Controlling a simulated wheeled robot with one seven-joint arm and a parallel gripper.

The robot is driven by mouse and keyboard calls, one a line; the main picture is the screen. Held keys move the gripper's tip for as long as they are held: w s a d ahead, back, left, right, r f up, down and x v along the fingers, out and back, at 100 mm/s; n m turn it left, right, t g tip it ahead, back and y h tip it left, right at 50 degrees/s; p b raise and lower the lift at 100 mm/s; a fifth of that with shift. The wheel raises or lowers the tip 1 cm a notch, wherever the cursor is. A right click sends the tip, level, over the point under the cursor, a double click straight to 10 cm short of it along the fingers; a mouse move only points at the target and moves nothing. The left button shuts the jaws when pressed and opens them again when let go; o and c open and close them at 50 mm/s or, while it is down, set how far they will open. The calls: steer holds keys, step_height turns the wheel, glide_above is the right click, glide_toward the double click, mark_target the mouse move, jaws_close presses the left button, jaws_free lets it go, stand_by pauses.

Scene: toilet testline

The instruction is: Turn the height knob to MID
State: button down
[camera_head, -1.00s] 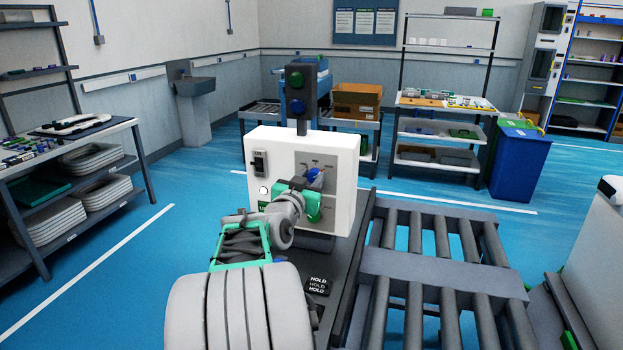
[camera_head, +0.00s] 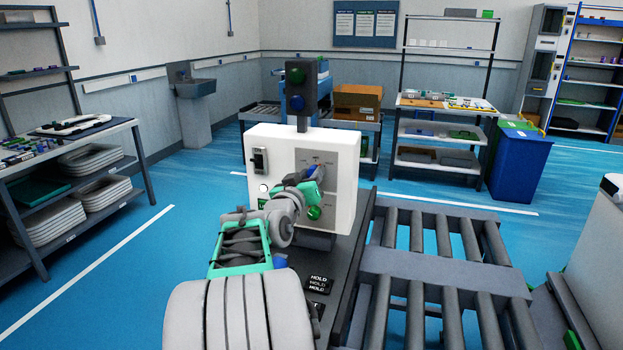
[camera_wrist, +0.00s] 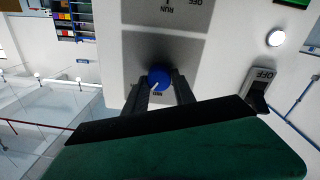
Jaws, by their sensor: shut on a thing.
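The height knob is blue and round, set on a grey plate of the white control box (camera_head: 342,150). In the wrist view the knob (camera_wrist: 159,76) sits between the two dark fingers of my gripper (camera_wrist: 160,84), which is shut on it. A white pointer line on the knob slants toward the picture's lower left. In the head view my gripper (camera_head: 308,180) is at the plate's upper part and mostly hides the knob.
A signal lamp post (camera_head: 301,88) rises behind. A roller conveyor (camera_head: 440,262) lies right.

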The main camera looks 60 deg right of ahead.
steer(key=n, duration=0.6)
stand_by(0.5)
steer(key=c, duration=1)
jaws_free()
steer(key=shift+f, duration=0.1)
steer(key=shift+c, duration=0.2)
steer(key=a+b, duration=0.1)
steer(key=a, duration=0.6)
steer(key=shift+s+a, duration=0.4)
steer(key=shift+s, duration=0.05)
steer(key=shift+f, duration=0.1)
